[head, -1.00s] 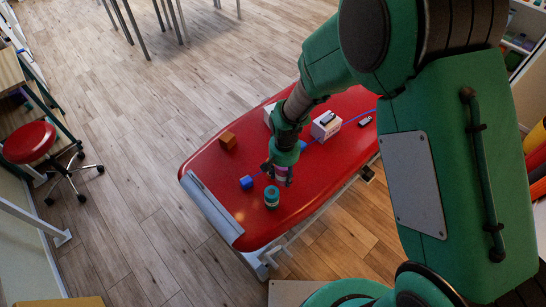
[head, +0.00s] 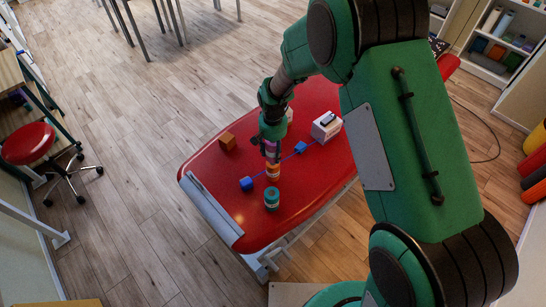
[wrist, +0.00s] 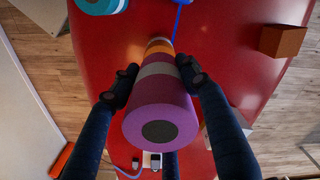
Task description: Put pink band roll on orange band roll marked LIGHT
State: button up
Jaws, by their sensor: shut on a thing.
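My gripper (wrist: 158,82) is shut on the pink band roll (wrist: 158,118), a pink-purple cylinder with a grey band and dark core. The pink roll also shows under my gripper in the head view (head: 271,151). The orange band roll (head: 273,171) stands on the red table directly below the pink roll. In the wrist view the orange roll (wrist: 158,45) is mostly hidden behind the pink one, and the two look roughly in line. I cannot tell whether they touch. No LIGHT marking is readable.
A teal roll (head: 271,200) stands nearby on the red treatment table (head: 225,190). A blue block (head: 247,184) and another blue piece (head: 300,147) lie along a blue strip. A brown-orange cube (head: 227,141) and a white case (head: 326,125) are farther back.

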aim_at(273, 157)
jog(key=shift+f+b, duration=0.3)
jog(key=shift+f, duration=1.45)
jog(key=shift+f, duration=0.15)
jog(key=o, duration=1.5)
jog(key=shift+o, duration=0.2)
notch_tip(273, 157, up, 12)
jog(key=shift+r+p, duration=0.15)
jog(key=shift+p, duration=0.65)
